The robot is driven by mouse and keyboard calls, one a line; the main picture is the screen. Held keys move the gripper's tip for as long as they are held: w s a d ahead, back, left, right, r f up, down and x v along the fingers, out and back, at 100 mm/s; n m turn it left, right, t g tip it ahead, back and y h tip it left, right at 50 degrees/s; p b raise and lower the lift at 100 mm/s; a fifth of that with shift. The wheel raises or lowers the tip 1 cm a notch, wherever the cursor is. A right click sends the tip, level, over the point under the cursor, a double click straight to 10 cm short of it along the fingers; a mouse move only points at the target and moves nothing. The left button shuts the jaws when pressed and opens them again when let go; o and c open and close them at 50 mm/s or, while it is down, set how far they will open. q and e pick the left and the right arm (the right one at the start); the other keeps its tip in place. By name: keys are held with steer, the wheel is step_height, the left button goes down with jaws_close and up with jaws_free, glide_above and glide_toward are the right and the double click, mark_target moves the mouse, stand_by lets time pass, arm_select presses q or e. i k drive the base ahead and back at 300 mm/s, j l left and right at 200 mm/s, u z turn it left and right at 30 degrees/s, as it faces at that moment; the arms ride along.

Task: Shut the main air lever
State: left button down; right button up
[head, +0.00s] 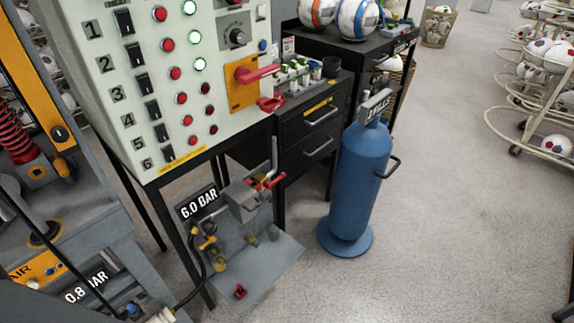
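A small red lever (274,181) sits on the grey pipework at the lower middle, beside an upright grey pipe. It slants up to the right; whether it is open or shut I cannot tell. A sign reading 6.0 BAR (198,203) hangs left of it. Brass fittings (208,243) and a black hose are below the sign. A larger red handle (258,73) on a yellow plate (241,95) sticks out to the right from the control panel above. Neither gripper is in view.
The control panel (215,130) on black legs stands over the pipework. A blue tank (362,180) stands to the right, with a black drawer cabinet (318,128) behind. A yellow-framed machine (55,80) is at left. Open floor (460,235) lies at right, before ball racks (535,90).

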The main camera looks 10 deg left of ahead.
mark_target(267, 185)
steer(key=i+l+u, duration=0.1)
steer(key=i+l, duration=0.25)
steer(key=i+l+u, duration=0.1)
steer(key=i+l, duration=0.2)
steer(key=l, duration=0.25)
steer(key=i+l+u, duration=0.15)
steer(key=i+l, duration=0.15)
steer(key=l, duration=0.2)
